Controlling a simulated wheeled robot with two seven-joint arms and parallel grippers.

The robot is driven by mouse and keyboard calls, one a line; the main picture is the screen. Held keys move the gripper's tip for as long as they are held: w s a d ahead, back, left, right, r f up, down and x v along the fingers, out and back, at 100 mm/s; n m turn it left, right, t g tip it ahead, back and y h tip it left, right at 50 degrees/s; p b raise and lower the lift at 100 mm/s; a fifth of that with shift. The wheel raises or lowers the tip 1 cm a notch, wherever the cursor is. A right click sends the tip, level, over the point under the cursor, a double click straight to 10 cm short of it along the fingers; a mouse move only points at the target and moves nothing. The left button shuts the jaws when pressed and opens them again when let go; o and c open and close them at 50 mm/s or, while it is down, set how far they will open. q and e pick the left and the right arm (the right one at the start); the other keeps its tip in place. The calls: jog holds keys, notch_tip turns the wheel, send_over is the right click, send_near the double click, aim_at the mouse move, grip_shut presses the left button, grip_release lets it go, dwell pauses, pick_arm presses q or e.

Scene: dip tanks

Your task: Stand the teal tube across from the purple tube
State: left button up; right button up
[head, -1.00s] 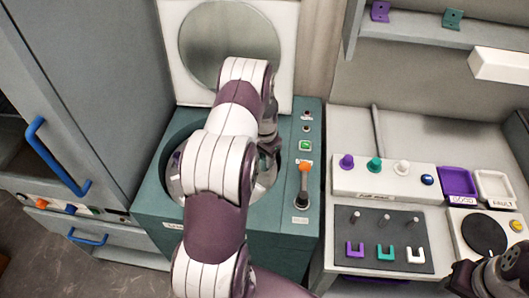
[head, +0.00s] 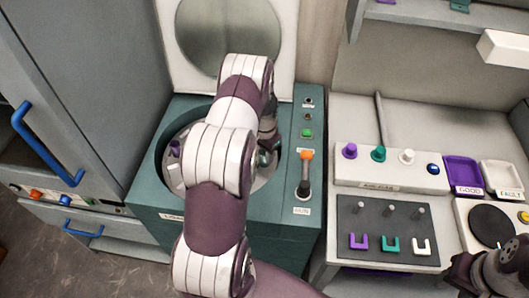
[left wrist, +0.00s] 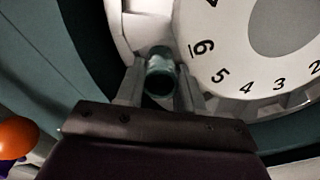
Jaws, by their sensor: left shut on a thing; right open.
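My left gripper (left wrist: 160,90) is shut on the teal tube (left wrist: 160,75), which shows between its two fingers in the left wrist view. The tube is beside the rim of the white numbered rotor (left wrist: 226,80), near the numbers 6 and 5. I cannot tell whether the tube is seated in a hole. In the head view my left gripper (head: 268,142) is inside the right part of the round bowl, and my arm hides much of the rotor. The purple tube (head: 175,148) stands at the left of the rotor. My right gripper (head: 462,272) is open at the lower right.
The teal machine (head: 285,225) has its round lid (head: 228,38) raised behind the bowl. An orange-topped lever (head: 305,170) stands right of the bowl. The right bench holds a knob panel (head: 385,172), a grey fork board (head: 385,228), and purple (head: 463,172) and white (head: 502,178) trays.

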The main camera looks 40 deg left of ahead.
pick_arm(q)
jog(key=shift+f, duration=0.35)
jog(key=o, duration=1.2)
jog(key=shift+o, duration=0.2)
jog(key=shift+r, duration=0.1)
notch_tip(320, 180, up, 13)
jog(key=b, duration=0.2)
